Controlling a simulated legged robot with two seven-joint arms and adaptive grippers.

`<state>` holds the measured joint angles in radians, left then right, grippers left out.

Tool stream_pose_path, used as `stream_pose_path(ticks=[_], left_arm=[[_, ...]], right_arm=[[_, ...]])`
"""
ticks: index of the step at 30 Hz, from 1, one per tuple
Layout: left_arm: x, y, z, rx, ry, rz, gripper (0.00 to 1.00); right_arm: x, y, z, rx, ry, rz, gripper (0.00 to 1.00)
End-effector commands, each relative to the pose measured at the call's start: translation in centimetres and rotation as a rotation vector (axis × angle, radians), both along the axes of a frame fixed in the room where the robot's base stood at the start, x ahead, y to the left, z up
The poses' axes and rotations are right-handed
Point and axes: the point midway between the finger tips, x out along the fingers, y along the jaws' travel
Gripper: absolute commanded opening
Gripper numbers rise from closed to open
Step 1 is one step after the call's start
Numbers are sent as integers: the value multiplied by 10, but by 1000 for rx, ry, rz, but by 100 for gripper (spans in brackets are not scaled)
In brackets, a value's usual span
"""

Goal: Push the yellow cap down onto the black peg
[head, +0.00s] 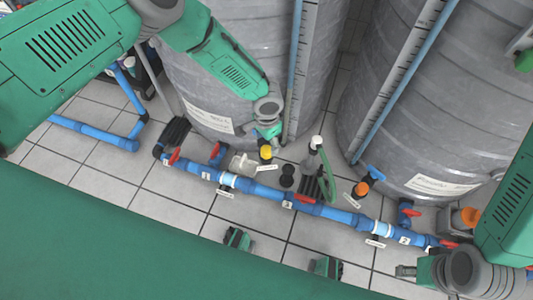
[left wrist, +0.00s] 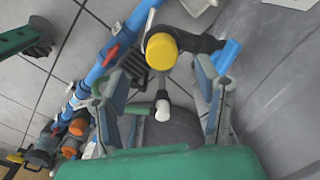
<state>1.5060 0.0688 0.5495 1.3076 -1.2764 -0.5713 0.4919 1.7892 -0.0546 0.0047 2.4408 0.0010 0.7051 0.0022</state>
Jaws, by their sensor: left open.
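The yellow cap (head: 266,152) is just below my left gripper (head: 268,130), beside the left tank. In the left wrist view the round yellow cap (left wrist: 162,50) sits at the end of a black fitting (left wrist: 190,41) joined to blue pipe. The cap hides the peg beneath it, so I cannot tell how far down it sits. My left gripper (left wrist: 160,90) is open, its fingers spread on either side of the view, with the cap beyond their tips. My right gripper (head: 405,271) is at the lower right, away from the cap; its jaws are unclear.
Two large grey tanks (head: 420,110) stand behind the blue pipe run (head: 265,191), which has red valve handles. A white-topped upright item (head: 316,141), a black fitting (head: 287,175) and an orange cap (head: 361,188) stand nearby. Tiled floor (head: 100,180) is clear at left.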

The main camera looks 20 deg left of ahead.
Motion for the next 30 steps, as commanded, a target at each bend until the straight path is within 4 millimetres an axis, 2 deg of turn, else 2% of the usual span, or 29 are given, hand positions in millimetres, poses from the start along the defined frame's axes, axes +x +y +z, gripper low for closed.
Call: stream_pose_path(ticks=[2,13,22,30], left_arm=[[0,0,-7,-1,-1,0,58],[0,0,-9,-1,-1,0,58],[1,3,-54,-2,1,2,58],[2,3,-59,0,-1,1,58]], right_arm=[[0,0,-3,0,0,0,40],[0,0,-4,0,0,0,40],[0,0,-31,0,0,0,40],[0,0,-32,0,0,0,40]])
